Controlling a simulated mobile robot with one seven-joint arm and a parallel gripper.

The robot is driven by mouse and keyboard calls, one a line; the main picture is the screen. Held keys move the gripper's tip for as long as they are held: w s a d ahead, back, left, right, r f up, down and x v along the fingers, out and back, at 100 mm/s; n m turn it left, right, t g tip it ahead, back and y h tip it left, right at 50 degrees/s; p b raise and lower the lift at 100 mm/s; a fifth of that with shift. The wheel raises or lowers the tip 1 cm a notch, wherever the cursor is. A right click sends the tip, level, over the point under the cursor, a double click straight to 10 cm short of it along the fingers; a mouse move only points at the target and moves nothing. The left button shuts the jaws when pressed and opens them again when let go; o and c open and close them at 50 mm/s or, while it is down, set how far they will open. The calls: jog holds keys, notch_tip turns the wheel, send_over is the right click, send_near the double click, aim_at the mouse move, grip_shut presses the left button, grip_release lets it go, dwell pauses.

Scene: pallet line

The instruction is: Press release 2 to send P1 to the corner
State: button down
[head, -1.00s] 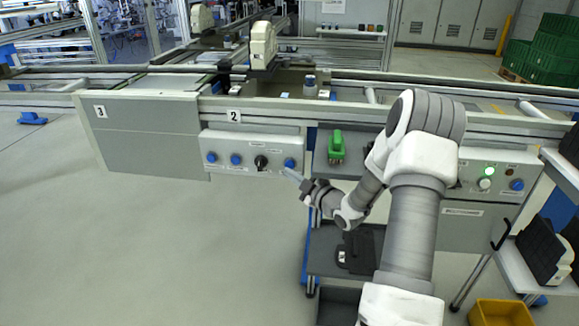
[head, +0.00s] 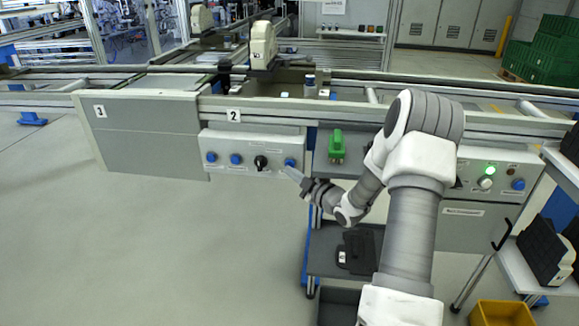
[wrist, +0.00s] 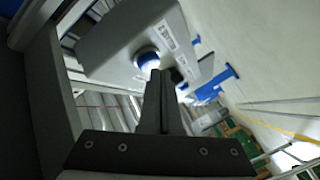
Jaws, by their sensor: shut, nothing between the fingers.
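A grey-white control panel (head: 222,143) hangs under the conveyor beside a sign with a 2. It carries two blue buttons on the left, a black knob (head: 260,162) and a blue button (head: 289,163) at its right end. I cannot identify P1 by any readable mark.
A conveyor rail (head: 400,112) runs across above the panels. A small grey cylinder (head: 309,86) stands on the line. A green-handled object (head: 336,146) is right of the panel. Another panel with a lit green button (head: 486,182) is further right. The floor at left is clear.

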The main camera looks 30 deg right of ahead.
jog(key=shift+w+d, duration=0.25)
jog(key=shift+w, duration=0.1)
dwell(0.4)
dwell(0.5)
jog(key=shift+s+a+b, duration=0.45)
jog(key=shift+s, duration=0.3)
